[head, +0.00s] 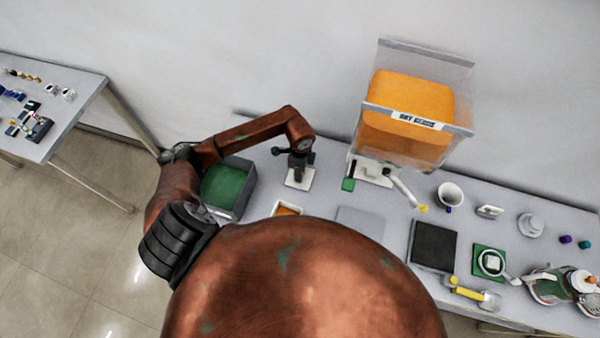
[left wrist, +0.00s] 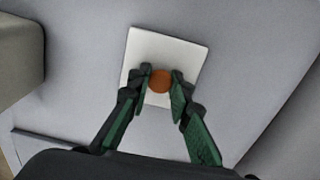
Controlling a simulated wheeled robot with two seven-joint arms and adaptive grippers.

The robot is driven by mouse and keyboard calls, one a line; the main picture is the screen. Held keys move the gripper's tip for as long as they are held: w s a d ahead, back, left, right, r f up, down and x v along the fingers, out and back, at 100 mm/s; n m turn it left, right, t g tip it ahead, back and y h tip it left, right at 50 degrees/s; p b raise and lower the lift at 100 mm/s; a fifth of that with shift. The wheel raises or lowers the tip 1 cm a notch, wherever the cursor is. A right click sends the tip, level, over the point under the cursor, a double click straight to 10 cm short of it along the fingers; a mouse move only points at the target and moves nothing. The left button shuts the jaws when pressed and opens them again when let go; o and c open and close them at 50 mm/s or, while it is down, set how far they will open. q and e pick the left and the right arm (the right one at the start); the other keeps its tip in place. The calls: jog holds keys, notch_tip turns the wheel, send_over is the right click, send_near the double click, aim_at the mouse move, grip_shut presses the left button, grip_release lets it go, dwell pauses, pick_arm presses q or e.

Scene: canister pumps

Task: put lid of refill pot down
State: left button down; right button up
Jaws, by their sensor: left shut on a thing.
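The lid is a flat white square (head: 299,181) with a round orange-brown knob; it also shows in the left wrist view (left wrist: 178,52), where the knob (left wrist: 160,81) sits between the fingertips. My left gripper (head: 298,168) points down and is shut on the knob; its green-padded fingers (left wrist: 160,88) are on both sides of it. I cannot tell whether the lid touches the table. An open white pot with orange contents (head: 287,210), likely the refill pot, is below the lid in the head view, partly hidden by my body. My right gripper is not in view.
A grey bin with a green inside (head: 245,205) stands left of the lid. A clear dispenser with orange contents (head: 408,125) stands to the right. A grey mat (head: 358,220), black mat (head: 433,246) and white cup (head: 450,194) lie farther right. Some grey table surrounds the lid.

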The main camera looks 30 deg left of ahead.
pick_arm(q)
jog(key=c, duration=1.8)
grip_release()
jog(key=shift+o, duration=0.2)
notch_tip(320, 180, up, 12)
jog(key=shift+r, duration=0.15)
